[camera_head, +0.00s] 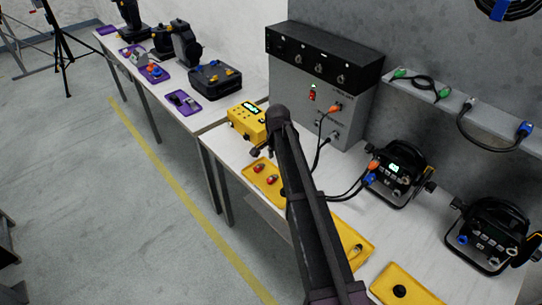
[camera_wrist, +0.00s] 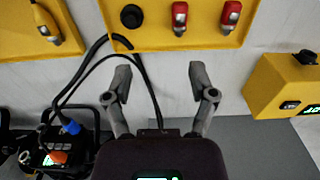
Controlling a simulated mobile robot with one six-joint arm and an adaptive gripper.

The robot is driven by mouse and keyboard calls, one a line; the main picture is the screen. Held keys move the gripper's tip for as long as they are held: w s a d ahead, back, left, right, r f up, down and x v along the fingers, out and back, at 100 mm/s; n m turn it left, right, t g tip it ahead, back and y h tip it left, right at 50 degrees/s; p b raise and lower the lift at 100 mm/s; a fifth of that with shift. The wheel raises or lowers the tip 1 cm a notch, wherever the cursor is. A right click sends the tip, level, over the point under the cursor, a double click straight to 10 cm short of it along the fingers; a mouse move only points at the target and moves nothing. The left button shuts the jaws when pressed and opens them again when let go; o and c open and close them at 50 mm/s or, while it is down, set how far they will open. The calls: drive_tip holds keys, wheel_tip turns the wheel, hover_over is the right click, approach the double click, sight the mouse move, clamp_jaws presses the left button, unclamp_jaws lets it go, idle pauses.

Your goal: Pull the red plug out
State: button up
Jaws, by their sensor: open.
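An orange-red plug (camera_head: 374,165) sits in a black par can (camera_head: 400,172) on the white table, just above a blue plug (camera_head: 370,179). In the wrist view the orange-red plug (camera_wrist: 58,157) and blue plug (camera_wrist: 72,127) show at lower left, on the par can's lit panel. Another orange plug (camera_head: 335,107) is in the grey rack panel. My gripper (camera_wrist: 160,75) is open and empty over the table, apart from the plugs and well to one side of them. In the head view my arm hides part of the table and my fingers show only in part.
A yellow tray (camera_head: 249,177) holds red-ended parts (camera_head: 258,169). A yellow box (camera_head: 247,119) stands behind it. Black cables (camera_head: 345,194) run from the par can across the table. A second par can (camera_head: 490,237) stands at right. The grey rack (camera_head: 300,92) stands at the back.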

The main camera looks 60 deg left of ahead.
drive_tip(key=w+d, duration=0.5)
drive_tip(key=d, duration=0.5)
drive_tip(key=w+d, duration=0.6)
drive_tip(key=d, duration=0.5)
drive_tip(key=shift+d+r+p, duration=0.3)
drive_tip(key=shift+r+p, duration=0.1)
drive_tip(key=w+d+m, duration=0.1)
drive_tip(key=w+d, duration=0.4)
drive_tip(key=d, duration=0.5)
drive_tip(key=w+d, duration=0.6)
drive_tip(key=d, duration=0.4)
drive_tip(key=w+d+m, duration=0.1)
drive_tip(key=w+d, duration=0.4)
drive_tip(key=d, duration=0.5)
drive_tip(key=s+d+m, duration=0.1)
drive_tip(key=s+d, duration=0.1)
drive_tip(key=d, duration=2.8)
